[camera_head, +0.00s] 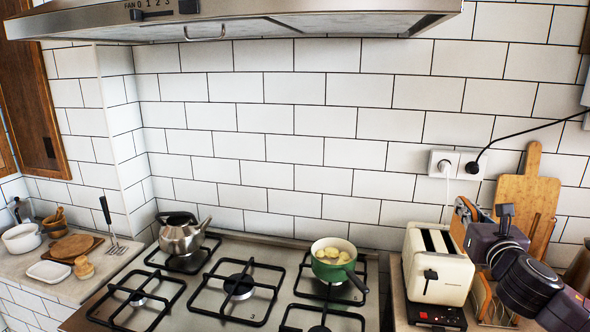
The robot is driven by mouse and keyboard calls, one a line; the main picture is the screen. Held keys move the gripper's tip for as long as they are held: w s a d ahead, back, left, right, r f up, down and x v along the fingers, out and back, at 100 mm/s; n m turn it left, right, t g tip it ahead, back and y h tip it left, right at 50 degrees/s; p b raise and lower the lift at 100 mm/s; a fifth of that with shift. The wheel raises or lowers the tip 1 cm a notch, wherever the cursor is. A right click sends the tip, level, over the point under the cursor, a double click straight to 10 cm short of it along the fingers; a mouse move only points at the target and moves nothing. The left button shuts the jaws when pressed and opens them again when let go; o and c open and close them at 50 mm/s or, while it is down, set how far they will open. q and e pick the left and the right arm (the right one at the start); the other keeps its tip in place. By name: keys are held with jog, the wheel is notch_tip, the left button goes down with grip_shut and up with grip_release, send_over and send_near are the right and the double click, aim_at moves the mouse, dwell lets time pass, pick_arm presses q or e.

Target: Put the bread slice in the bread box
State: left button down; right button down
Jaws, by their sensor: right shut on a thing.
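My right gripper (474,216) is at the right, above and just right of the white toaster, with its dark arm coming in from the lower right. It is shut on a thin brown-edged piece that looks like the bread slice (459,221), held tilted up near the toaster's back right corner. The gripper partly hides the slice. A wooden holder (487,301) stands on the counter right of the toaster, partly hidden behind my arm; I cannot tell whether it is the bread box. My left gripper is out of view.
The white toaster (421,281) stands close by the gripper. A cutting board (524,196) leans on the wall behind. A green pot (334,271) and a kettle (181,239) are on the gas stove (213,312). A plug and cord hang from the wall socket (444,163).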

jog(key=s+a+f+n+y, duration=0.1)
jog(key=s+a+f+y, duration=0.1)
jog(key=s+a+f, duration=0.45)
jog(key=s+a+f+n+y, duration=0.2)
jog(key=s+a+f, duration=0.2)
jog(key=a+f, duration=0.55)
jog(key=s+a+m+h, duration=0.1)
jog(key=s+a, duration=0.3)
jog(key=s, duration=1)
jog(key=shift+s, duration=0.3)
